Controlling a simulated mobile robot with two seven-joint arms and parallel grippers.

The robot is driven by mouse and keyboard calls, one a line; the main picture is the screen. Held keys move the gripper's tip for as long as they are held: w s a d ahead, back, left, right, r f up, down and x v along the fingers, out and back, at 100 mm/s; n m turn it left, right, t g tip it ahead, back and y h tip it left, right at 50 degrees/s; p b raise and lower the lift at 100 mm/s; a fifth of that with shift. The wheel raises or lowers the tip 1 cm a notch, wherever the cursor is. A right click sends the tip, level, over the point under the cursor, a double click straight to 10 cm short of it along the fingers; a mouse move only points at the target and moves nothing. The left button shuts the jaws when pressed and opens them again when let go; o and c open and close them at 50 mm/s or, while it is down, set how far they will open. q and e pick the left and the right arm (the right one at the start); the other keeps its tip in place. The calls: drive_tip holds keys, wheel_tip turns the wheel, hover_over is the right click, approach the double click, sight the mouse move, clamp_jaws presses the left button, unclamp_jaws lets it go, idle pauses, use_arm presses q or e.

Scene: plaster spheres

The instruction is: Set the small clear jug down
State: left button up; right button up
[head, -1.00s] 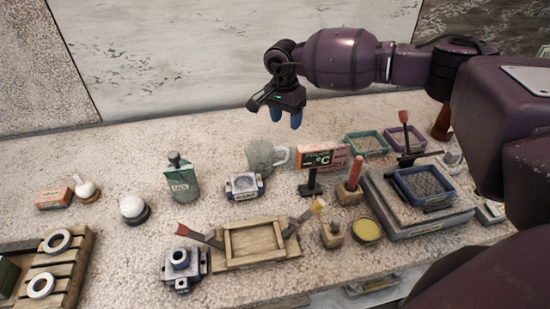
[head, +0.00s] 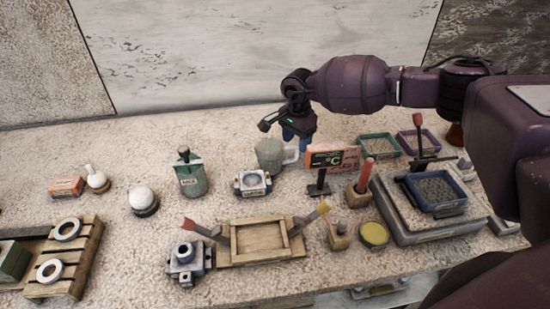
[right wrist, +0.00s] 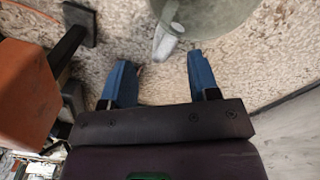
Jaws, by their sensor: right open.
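The small clear jug (head: 269,154) stands upright on the stone counter near the back wall, with its handle on its right side. In the right wrist view its greyish see-through body (right wrist: 218,15) is at the top, cut by the frame edge, and its pale handle points toward the fingers. My right gripper (head: 296,138) is open, with its blue fingers pointing down beside the jug's handle. In the right wrist view the gap between the fingers (right wrist: 162,75) is empty and the handle lies just beyond it. My left gripper is not in view.
Counter behind the bottle is clear.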

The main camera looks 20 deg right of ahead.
wheel_tip(320, 180, down, 4)
drive_tip(key=shift+w+f, duration=0.1)
drive_tip(key=shift+f, duration=0.15)
drive_tip(key=shift+c, duration=0.3)
